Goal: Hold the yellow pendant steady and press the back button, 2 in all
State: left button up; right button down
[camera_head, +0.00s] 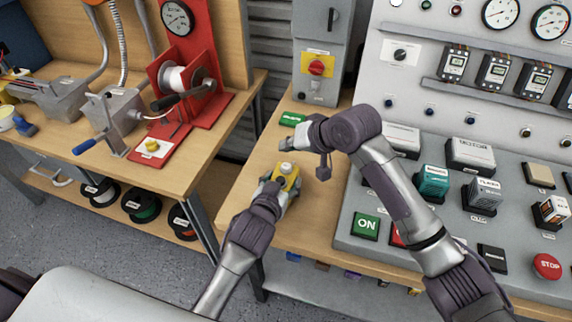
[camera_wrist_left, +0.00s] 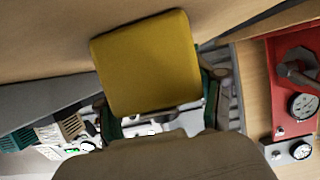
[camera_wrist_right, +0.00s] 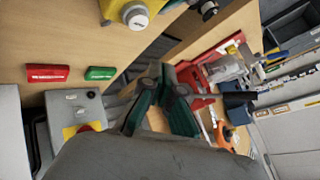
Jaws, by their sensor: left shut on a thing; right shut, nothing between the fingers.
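The yellow pendant (camera_head: 292,181) is held above the wooden table, with a round white button (camera_head: 285,168) on its upper side. My left gripper (camera_head: 281,189) is shut on it. In the left wrist view the pendant's plain yellow face (camera_wrist_left: 148,62) sits between the fingers. My right gripper (camera_head: 288,143) is shut and empty, beyond the pendant and apart from it. In the right wrist view its closed fingers (camera_wrist_right: 163,80) are below the pendant (camera_wrist_right: 113,10) in the picture, and the white button (camera_wrist_right: 136,17) shows at the top. I cannot tell whether other buttons are hidden.
A green labelled block (camera_head: 291,119) lies on the table just past my right gripper; a red one (camera_wrist_right: 47,73) shows in the right wrist view. A grey switch box (camera_head: 317,62) stands behind. A control panel (camera_head: 345,239) fills the right, a workbench (camera_head: 55,150) the left.

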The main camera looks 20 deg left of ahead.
aim_at(288, 166)
jog(key=shift+f, duration=1.85)
jog(key=shift+f, duration=0.1)
jog(key=shift+w+f, duration=0.1)
jog(key=shift+f, duration=0.25)
jog(key=shift+f, duration=0.5)
dwell(0.7)
jog(key=shift+r, duration=3.45)
